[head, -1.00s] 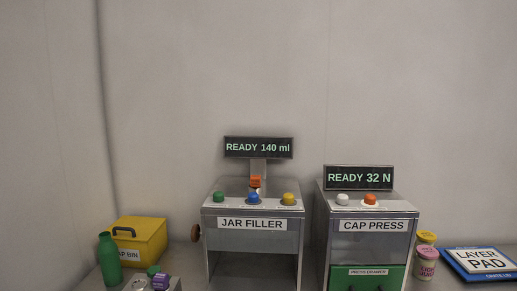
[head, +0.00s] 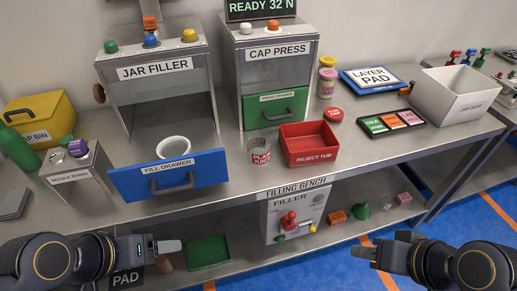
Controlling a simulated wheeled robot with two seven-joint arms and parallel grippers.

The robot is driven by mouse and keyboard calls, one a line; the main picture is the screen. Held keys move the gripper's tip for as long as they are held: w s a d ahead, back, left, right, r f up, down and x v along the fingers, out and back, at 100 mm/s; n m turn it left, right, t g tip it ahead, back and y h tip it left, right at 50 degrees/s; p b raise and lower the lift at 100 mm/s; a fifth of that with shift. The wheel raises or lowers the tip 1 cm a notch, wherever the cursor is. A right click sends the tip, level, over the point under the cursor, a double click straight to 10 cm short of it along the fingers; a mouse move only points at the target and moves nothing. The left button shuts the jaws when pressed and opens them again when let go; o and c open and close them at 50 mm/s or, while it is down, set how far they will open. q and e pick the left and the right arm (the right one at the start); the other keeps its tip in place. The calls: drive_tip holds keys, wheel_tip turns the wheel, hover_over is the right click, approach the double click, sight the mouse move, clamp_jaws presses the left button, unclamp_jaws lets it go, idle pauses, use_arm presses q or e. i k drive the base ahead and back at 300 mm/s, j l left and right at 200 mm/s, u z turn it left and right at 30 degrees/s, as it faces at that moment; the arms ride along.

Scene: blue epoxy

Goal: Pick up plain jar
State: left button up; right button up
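The plain jar (head: 260,151) is a small clear jar with red lettering on a pale label, only partly legible. It stands upright on the steel bench top in the head view, between the open fill drawer (head: 208,169) and the red reject tub (head: 322,153). My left gripper (head: 178,246) is low at the left, in front of the bench and well apart from the jar; its fingers overlap, so its opening is unclear. My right gripper (head: 366,254) is low at the right, with its fingertips apart and nothing between them. Neither gripper touches the jar.
The jar filler (head: 155,70) and cap press (head: 278,51) stand behind the jar. A white ring-shaped piece (head: 174,146) sits in the fill drawer. The nozzle stand (head: 68,178) is at left, a white crate (head: 440,105) at right. A lower shelf holds a green tray (head: 208,252).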

sight(260, 143)
drive_tip(key=l+u, duration=0.1)
drive_tip(key=u, duration=1.15)
drive_tip(key=l+u, duration=0.45)
drive_tip(key=k+l+u, duration=0.1)
drive_tip(key=u, duration=0.35)
drive_tip(key=k+l+u, duration=0.15)
drive_tip(key=l+u, duration=0.3)
drive_tip(key=k+l+u, duration=0.25)
drive_tip(key=k+l, duration=0.45)
drive_tip(key=l, duration=0.15)
